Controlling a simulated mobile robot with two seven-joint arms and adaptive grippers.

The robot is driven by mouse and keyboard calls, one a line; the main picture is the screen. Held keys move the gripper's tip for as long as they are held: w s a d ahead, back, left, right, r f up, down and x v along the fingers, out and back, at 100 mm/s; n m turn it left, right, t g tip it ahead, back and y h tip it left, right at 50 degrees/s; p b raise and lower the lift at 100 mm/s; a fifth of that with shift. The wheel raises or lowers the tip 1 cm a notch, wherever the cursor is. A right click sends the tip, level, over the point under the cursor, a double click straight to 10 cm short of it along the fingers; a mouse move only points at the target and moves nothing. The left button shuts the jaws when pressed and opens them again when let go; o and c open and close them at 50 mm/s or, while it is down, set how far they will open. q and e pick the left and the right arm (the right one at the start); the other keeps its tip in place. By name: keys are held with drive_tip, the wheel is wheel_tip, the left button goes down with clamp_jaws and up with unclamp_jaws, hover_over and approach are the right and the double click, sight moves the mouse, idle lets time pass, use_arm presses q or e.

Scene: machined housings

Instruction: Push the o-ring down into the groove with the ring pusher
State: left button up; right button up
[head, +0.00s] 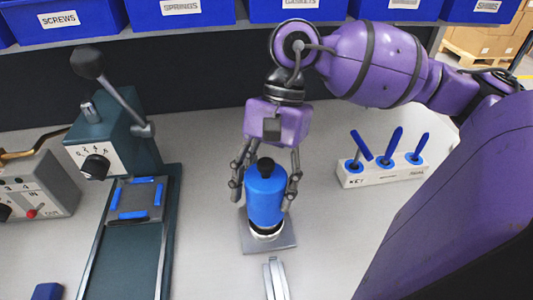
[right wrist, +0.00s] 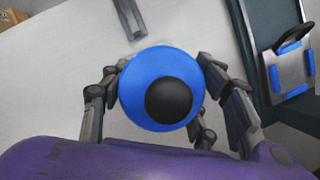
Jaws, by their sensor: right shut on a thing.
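The ring pusher (head: 265,200) is a blue cylinder with a black knob on top. It stands about upright over a pale round housing (head: 266,232) on a grey square plate (head: 284,243). My right gripper (head: 266,188) is shut on the ring pusher, with fingers on both sides of it. In the right wrist view the ring pusher (right wrist: 160,88) is seen from above, between the fingers. The o-ring and the groove are hidden under the ring pusher. My left gripper is not in view.
A green press-like machine (head: 115,150) with a blue-edged plate stands on the left. A white rack (head: 385,172) with several blue-handled tools stands on the right. A metal piece (head: 275,280) lies in front of the plate. Blue bins (head: 183,12) line the back shelf.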

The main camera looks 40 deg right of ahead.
sight(266, 163)
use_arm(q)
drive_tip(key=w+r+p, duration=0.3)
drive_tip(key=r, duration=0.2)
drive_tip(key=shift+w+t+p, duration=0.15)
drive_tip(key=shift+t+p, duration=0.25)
use_arm(e)
drive_tip(key=shift+r, duration=4.7)
drive_tip(key=shift+f, duration=0.1)
